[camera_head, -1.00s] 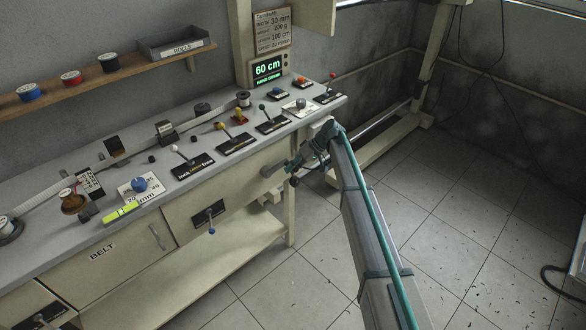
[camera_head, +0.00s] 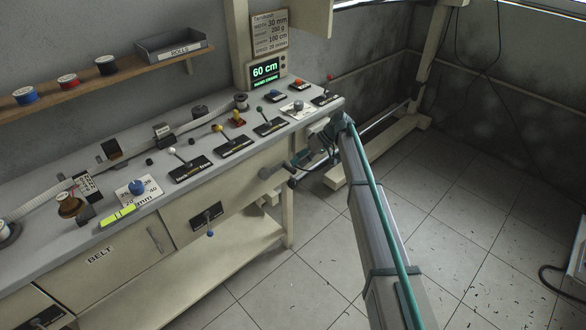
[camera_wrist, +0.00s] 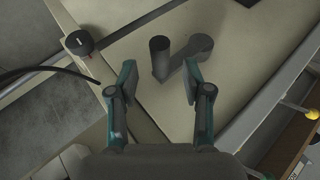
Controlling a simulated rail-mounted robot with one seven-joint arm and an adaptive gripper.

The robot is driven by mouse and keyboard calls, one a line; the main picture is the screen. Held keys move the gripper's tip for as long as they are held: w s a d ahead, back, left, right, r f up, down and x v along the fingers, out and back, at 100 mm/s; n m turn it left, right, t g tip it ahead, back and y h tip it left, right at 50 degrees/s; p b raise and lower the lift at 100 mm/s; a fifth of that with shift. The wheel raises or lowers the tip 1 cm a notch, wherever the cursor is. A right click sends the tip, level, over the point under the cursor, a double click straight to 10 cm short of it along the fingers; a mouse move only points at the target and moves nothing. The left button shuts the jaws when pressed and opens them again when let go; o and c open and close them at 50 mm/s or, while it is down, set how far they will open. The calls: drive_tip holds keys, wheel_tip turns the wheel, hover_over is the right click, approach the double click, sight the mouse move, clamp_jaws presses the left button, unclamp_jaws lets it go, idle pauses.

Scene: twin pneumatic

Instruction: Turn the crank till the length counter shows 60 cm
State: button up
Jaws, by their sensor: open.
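The length counter (camera_head: 265,71) on the post shows 60 cm in green digits. The crank (camera_head: 275,171) sticks out from the cabinet front near its right end. My gripper is open and empty. In the head view my gripper (camera_head: 326,140) is to the right of the crank, apart from it, and partly hidden by my arm.
A black knob (camera_wrist: 79,43) sits left of the crank in the wrist view. The bench top (camera_head: 215,137) carries several levers, a blue dial (camera_head: 137,187) and spools. A blue-knobbed lever (camera_head: 209,218) is on the cabinet front.

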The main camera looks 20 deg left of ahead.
drive_tip(key=v, duration=0.6)
drive_tip(key=shift+d+r, duration=0.2)
drive_tip(key=shift+w, duration=0.1)
drive_tip(key=s+d+f+m+t+h, duration=0.1)
drive_tip(key=s+d+f+m+h, duration=0.25)
drive_tip(key=s+d+f, duration=0.9)
drive_tip(key=s+d+f+m+t+h, duration=0.15)
drive_tip(key=s+d+f+m, duration=0.35)
drive_tip(key=s+d+f, duration=0.75)
drive_tip(key=s+d+f+m+g, duration=0.1)
drive_tip(key=s+d+f, duration=0.3)
drive_tip(key=s+d, duration=0.3)
drive_tip(key=s+d+f+m+g+h, duration=0.1)
drive_tip(key=s+d+f, duration=0.3)
drive_tip(key=s, duration=1.3)
drive_tip(key=s+d+f+m+g+h, duration=0.1)
drive_tip(key=s+d+f, duration=0.3)
drive_tip(key=s+d, duration=0.7)
drive_tip(key=shift+s+g, duration=0.75)
drive_tip(key=shift+s, duration=0.2)
drive_tip(key=shift+d+f, duration=0.1)
drive_tip(key=shift+d, duration=0.05)
